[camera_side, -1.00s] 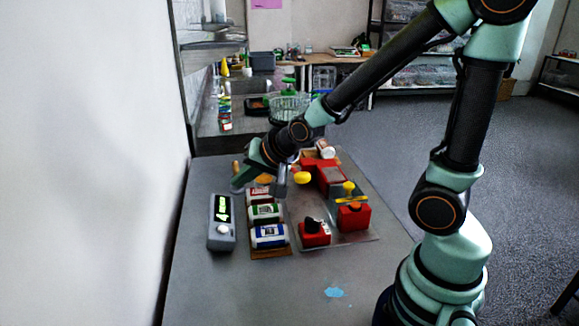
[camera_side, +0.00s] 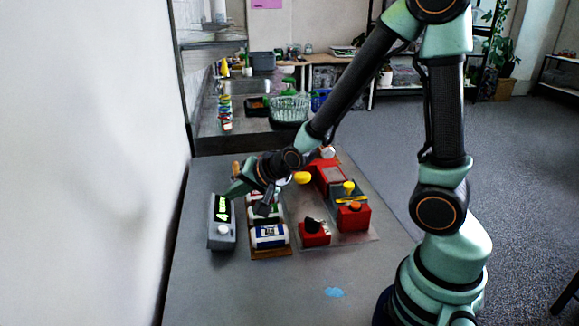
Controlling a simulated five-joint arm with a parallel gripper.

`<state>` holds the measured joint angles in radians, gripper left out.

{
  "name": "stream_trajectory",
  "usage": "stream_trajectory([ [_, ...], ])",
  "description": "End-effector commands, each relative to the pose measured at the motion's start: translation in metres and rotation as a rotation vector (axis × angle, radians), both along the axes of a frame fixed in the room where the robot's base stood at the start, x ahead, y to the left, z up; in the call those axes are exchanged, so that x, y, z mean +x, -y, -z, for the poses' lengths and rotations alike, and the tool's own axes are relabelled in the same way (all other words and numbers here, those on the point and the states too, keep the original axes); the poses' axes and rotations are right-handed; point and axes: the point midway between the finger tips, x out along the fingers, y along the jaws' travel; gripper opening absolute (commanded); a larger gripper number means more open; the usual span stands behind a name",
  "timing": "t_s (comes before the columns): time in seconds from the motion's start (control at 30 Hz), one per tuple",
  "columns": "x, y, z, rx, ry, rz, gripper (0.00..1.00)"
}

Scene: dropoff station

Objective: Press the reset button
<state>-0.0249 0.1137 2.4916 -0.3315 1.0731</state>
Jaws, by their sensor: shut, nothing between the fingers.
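A grey box (camera_side: 221,240) with a lit green display (camera_side: 223,208) stands at the left of the table. A round white button (camera_side: 223,230) sits on its face below the display. No reset label is readable on it. My gripper (camera_side: 244,200) is shut and empty, just right of the display and above the level of the white button in the picture. It appears apart from the button, though its exact height is hard to tell. It hides part of the bottle row behind it.
Several white bottles (camera_side: 269,236) lie in a brown tray (camera_side: 271,254) right of the grey box. Red boxes with a black knob (camera_side: 313,225), an orange button (camera_side: 355,206) and yellow knobs (camera_side: 303,177) stand on a clear plate.

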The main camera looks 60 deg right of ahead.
Motion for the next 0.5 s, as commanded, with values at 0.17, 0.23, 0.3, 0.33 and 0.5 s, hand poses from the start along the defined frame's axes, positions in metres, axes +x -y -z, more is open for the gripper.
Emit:
stream_trajectory([
  [0.17,0.004,-0.005,0.024,0.005,-0.005,-0.008,0.0],
  [0.23,0.006,-0.007,0.032,0.007,-0.006,-0.011,0.0],
  [0.3,0.008,-0.009,0.04,0.009,-0.004,-0.013,0.0],
  [0.33,0.008,-0.01,0.043,0.009,-0.005,-0.014,0.0],
  [0.5,0.012,-0.013,0.056,0.013,-0.002,-0.018,0.0],
])
